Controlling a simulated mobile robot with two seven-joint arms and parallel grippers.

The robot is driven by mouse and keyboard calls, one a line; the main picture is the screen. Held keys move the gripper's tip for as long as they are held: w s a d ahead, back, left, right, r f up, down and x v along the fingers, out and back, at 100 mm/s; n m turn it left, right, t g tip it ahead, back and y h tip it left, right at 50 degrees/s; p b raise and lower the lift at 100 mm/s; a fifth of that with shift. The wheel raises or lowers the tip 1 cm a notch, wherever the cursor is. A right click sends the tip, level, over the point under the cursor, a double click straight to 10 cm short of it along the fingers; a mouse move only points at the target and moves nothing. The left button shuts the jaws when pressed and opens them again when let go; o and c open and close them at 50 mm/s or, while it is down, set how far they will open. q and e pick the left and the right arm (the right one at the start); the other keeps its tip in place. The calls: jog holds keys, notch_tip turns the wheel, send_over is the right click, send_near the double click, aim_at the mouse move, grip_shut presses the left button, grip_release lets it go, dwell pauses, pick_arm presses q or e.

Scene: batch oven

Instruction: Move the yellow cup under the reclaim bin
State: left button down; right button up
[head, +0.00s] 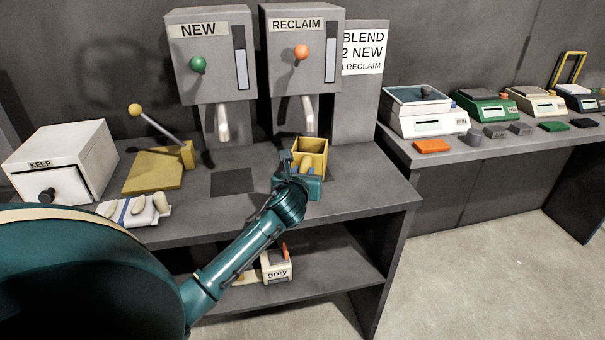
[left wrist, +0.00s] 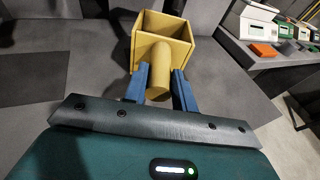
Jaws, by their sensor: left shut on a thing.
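The yellow cup (head: 311,150) is a square, open-topped box with a round yellow handle. In the head view it is just below the spout (head: 309,115) of the reclaim bin (head: 301,60), at the bench's right part. The left wrist view shows the cup (left wrist: 178,30) upright, with its handle (left wrist: 160,75) toward me. My left gripper (left wrist: 160,88) is shut on that handle, one blue finger on each side. The cup looks empty inside. Whether its base touches the bench is hidden by my gripper. My right gripper is not in view.
The new bin (head: 211,60) hangs left of the reclaim bin, above a dark square (head: 232,181) on the bench. A yellow lever press (head: 155,170) and a white KEEP box (head: 62,165) stand at the left. Scales (head: 425,115) line the right table.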

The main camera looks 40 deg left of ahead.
pick_arm(q)
jog(key=c, duration=1.1)
grip_release()
jog(key=shift+f, duration=0.1)
jog(key=shift+c, duration=0.2)
jog(key=shift+s+r, duration=0.15)
jog(key=shift+r, duration=0.05)
jog(key=v, duration=1.2)
jog(key=s+d+f+n+g+h, duration=0.1)
jog(key=s+d+f+n+h, duration=0.4)
jog(key=s+d+f+n, duration=0.4)
jog(key=s+d+f+n+g+h, duration=0.2)
jog(key=s+d+f+n+h, duration=0.3)
jog(key=n, duration=1.3)
jog(key=s+d+f, duration=0.3)
jog(key=d+f, duration=0.3)
jog(key=d, duration=0.2)
jog(key=shift+s+n, duration=0.3)
jog(key=shift+s, duration=0.1)
